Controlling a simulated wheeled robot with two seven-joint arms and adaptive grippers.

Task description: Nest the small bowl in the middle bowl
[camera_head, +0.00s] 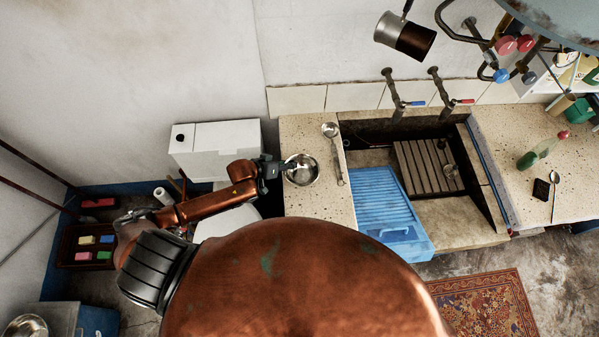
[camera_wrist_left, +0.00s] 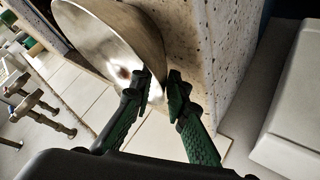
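A shiny metal bowl (camera_head: 302,170) is at the left end of the speckled counter in the head view. My left gripper (camera_head: 279,169) is at its left rim. In the left wrist view the bowl (camera_wrist_left: 112,42) fills the upper left. The green fingertips of my left gripper (camera_wrist_left: 159,83) stand a little apart, with the bowl's wall between them. I cannot tell whether both touch it. Another metal bowl (camera_head: 25,327) shows at the bottom left corner of the head view. I cannot tell which is small or middle. My right gripper is not in view.
A ladle (camera_head: 333,150) lies right of the bowl on the counter (camera_head: 318,205). Beyond it is the stone trough with a blue washboard (camera_head: 385,205) and a slatted rack (camera_head: 425,166). Taps (camera_head: 393,90) rise behind. A white cistern (camera_head: 222,145) stands left of the counter.

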